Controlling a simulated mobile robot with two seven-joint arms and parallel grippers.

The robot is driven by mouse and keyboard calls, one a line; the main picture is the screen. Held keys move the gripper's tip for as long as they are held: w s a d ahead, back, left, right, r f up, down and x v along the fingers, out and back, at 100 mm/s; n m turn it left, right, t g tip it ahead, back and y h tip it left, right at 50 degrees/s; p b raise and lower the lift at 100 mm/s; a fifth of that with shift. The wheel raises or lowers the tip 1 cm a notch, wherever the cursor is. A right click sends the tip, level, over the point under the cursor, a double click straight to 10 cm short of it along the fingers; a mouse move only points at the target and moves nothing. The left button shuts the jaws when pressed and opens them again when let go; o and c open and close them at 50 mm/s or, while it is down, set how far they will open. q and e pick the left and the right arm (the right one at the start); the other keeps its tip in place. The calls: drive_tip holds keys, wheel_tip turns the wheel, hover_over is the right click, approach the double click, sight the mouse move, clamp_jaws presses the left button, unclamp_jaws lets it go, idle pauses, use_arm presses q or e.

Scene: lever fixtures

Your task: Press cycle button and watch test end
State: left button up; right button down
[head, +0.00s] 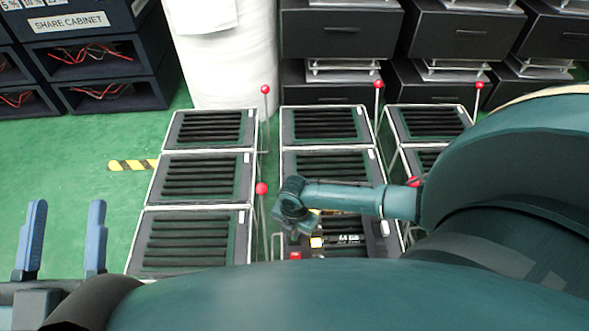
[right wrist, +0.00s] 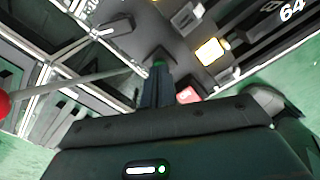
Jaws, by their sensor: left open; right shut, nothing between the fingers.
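The near middle fixture (head: 385,246) holds a dark unit with white digits (head: 347,239). On its left side are a small lit yellow button (head: 316,242) and a red button (head: 295,255); which is the cycle button I cannot tell. In the right wrist view the yellow button (right wrist: 210,52) glows and the red one (right wrist: 187,95) sits beside the fingers. My right gripper (head: 307,222) is shut and empty, its tips (right wrist: 158,66) over the grey panel; contact is unclear. My left gripper (head: 66,235) is open and empty, away from the fixtures at left.
Other fixtures with black slatted tops stand in rows, such as the near left one (head: 190,240). Red-knobbed levers rise between them, one (head: 262,189) just left of my right gripper. Drawer cabinets (head: 340,30) stand behind.

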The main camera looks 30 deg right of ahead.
use_arm(q)
drive_tip(key=shift+w+f, duration=0.1)
drive_tip(key=shift+f, duration=0.15)
use_arm(e)
drive_tip(key=shift+f, duration=0.1)
drive_tip(key=shift+r+p, duration=1.45)
drive_tip(key=shift+p, duration=0.05)
drive_tip(key=shift+r+p, duration=0.4)
wheel_tip(320, 180, up, 3)
drive_tip(key=p, duration=0.2)
drive_tip(key=shift+f+p, duration=0.2)
drive_tip(key=shift+p, duration=0.15)
use_arm(q)
drive_tip(key=y+p, duration=0.1)
drive_tip(key=s+g+y+p, duration=0.1)
drive_tip(key=shift+a+f+n+g+y, duration=0.3)
drive_tip(key=shift+f+n, duration=0.05)
drive_tip(key=shift+n, duration=0.05)
use_arm(e)
drive_tip(key=shift+r, duration=0.95)
